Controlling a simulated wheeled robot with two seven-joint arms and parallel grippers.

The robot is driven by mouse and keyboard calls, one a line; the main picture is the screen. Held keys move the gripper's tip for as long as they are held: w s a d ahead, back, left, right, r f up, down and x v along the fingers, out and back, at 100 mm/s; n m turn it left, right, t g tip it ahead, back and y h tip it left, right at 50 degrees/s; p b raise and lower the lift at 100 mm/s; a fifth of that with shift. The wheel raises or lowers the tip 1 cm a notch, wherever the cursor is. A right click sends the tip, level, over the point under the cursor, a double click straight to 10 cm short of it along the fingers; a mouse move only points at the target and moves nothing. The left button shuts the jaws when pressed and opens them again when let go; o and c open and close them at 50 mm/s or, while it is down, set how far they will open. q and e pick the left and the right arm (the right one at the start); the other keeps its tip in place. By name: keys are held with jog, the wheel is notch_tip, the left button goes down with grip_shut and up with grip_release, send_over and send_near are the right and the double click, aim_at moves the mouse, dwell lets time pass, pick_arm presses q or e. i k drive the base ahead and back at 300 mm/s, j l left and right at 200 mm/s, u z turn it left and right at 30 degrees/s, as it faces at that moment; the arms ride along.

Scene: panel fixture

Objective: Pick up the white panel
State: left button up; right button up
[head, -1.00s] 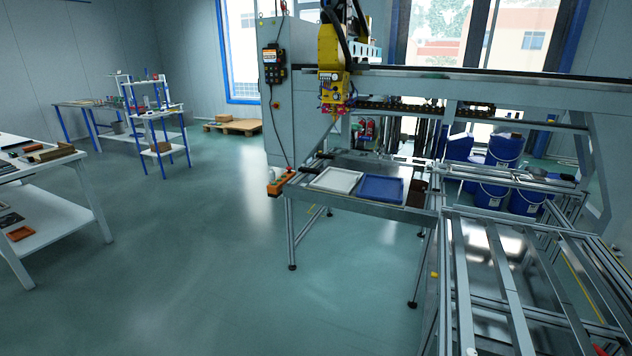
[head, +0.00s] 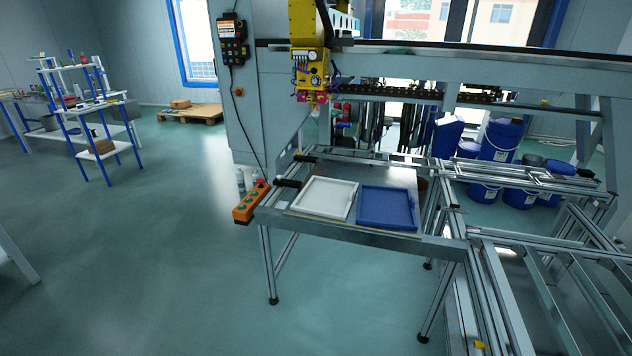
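The white panel (head: 324,198) is a flat, square, tray-like piece with a raised rim. It lies flat on the metal table of the fixture (head: 340,229), near the middle of the head view. A blue panel (head: 387,208) of similar shape lies just to its right. Neither of my grippers shows in the head view.
An orange control box (head: 250,203) sits at the table's left corner. A yellow machine head (head: 309,60) hangs from the gantry above the table. Metal frames (head: 520,240) stand to the right. The floor (head: 170,270) in front and left is clear.

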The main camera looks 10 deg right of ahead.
aim_at(333, 199)
jog(key=i+z, duration=0.25)
jog(key=i, duration=0.25)
jog(key=i+j+z, duration=0.25)
jog(key=i, duration=0.2)
jog(key=i+j+z, duration=0.25)
jog(key=i, duration=0.2)
jog(key=l, duration=0.1)
